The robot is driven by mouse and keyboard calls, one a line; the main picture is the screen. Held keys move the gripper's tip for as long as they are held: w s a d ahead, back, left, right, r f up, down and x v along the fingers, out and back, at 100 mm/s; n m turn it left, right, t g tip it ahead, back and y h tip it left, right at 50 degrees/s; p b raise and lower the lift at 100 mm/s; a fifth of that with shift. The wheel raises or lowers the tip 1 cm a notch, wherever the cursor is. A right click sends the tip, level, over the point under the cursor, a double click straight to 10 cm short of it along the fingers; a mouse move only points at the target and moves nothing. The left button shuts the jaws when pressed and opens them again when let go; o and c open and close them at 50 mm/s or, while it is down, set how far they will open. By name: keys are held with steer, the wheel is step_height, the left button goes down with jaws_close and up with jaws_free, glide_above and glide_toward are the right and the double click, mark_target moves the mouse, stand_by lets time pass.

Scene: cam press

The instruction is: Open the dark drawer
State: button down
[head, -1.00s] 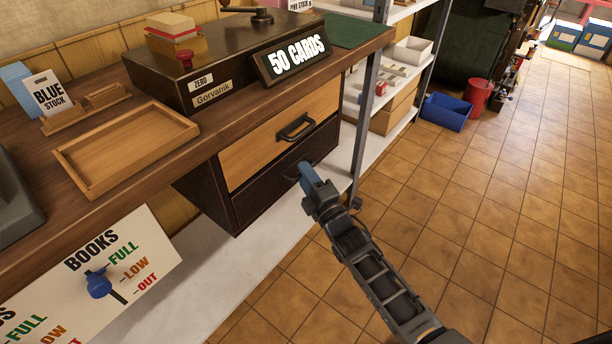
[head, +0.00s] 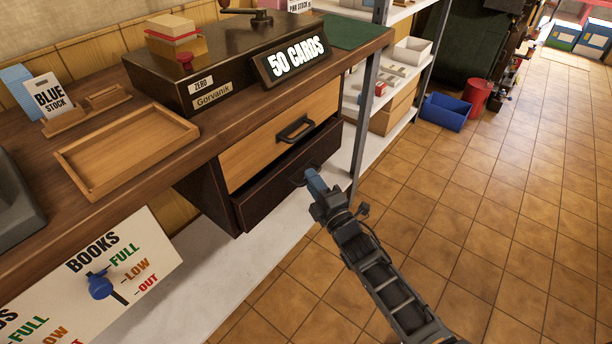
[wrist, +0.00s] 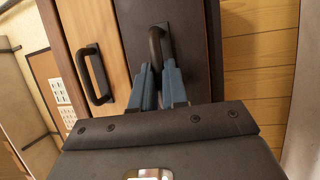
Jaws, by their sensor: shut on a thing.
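The dark drawer (head: 270,198) is the lower of two drawers under the counter. It stands a little way out, with a dark gap along its top edge. My gripper (head: 312,178) is at the drawer's front. In the wrist view my gripper's blue fingers (wrist: 158,82) are shut on the dark handle (wrist: 158,42) of this drawer. The handle's lower part is hidden between the fingers. In the wrist view the dark drawer front (wrist: 190,60) lies right behind the fingers.
The light wood drawer (head: 262,148) above is shut, with its own dark handle (head: 295,128). The counter (head: 215,140) overhangs both drawers. A grey shelf post (head: 366,100) stands just right of them. The tiled floor (head: 460,230) to the right is open.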

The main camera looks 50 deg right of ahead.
steer(key=s+p, duration=0.1)
steer(key=s, duration=1.1)
steer(key=shift+d, duration=0.15)
steer(key=shift+f, duration=0.1)
steer(key=c, duration=1.1)
jaws_free()
steer(key=shift+c, duration=0.2)
steer(key=v, duration=0.7)
steer(key=shift+s+b, duration=0.3)
steer(key=shift+s, duration=0.1)
steer(key=s+a+r+m+g+y+p, duration=0.1)
steer(key=s+a+r+m, duration=0.3)
steer(key=r, duration=0.4)
steer(key=s+a+r+m+g+y+p, duration=0.1)
steer(key=s+a+r+m+y+p, duration=0.2)
steer(key=s+a+r, duration=0.3)
steer(key=s+a+r+m+g+y+p, duration=0.1)
steer(key=s+a+r+m+y+p, duration=0.2)
steer(key=a+r, duration=0.7)
steer(key=s+r+m, duration=0.1)
steer(key=s+m, duration=0.1)
steer(key=m, duration=0.1)
steer(key=shift+r+g, duration=0.3)
steer(key=shift+g, duration=0.1)
